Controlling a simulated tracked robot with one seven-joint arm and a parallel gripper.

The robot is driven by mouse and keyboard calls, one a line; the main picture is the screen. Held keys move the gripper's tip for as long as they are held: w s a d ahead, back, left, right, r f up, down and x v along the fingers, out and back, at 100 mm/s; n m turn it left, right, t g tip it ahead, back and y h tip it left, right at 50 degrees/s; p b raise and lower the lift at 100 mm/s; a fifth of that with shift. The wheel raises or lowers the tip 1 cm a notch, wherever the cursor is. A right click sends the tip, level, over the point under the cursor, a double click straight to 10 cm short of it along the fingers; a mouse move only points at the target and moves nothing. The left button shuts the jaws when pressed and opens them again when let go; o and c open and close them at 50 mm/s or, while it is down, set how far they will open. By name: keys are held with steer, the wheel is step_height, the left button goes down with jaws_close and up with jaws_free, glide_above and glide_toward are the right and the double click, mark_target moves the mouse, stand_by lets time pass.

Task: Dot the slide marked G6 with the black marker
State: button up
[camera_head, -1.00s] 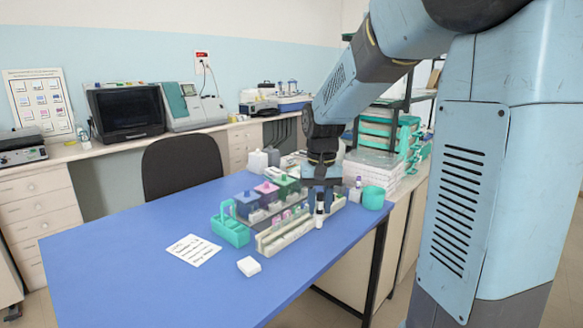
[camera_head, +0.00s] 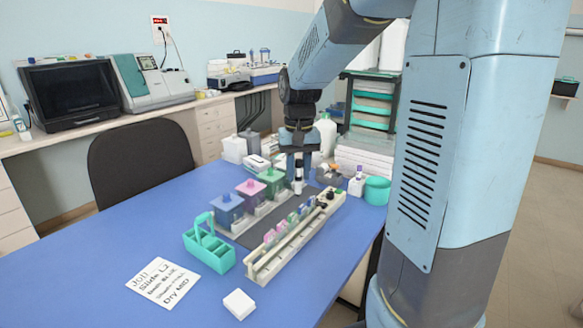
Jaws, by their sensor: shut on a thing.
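My gripper (camera_head: 298,160) points down over the far part of the blue table. It is shut on a slim white and black marker (camera_head: 298,180), held upright. The marker is beside the green-lidded staining jar and behind the slide rack in this view; whether its tip touches anything cannot be told.
A teal carrier (camera_head: 208,252), note card (camera_head: 163,282) and white block (camera_head: 239,303) lie nearer. A teal cup (camera_head: 377,190) stands right. The table's front left is clear.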

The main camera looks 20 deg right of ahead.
mark_target(295, 180)
steer(key=shift+a, duration=0.45)
steer(key=shift+f, duration=0.15)
steer(key=shift+f, duration=1.95)
steer(key=shift+f, duration=0.35)
stand_by(0.9)
steer(key=shift+r, duration=3.05)
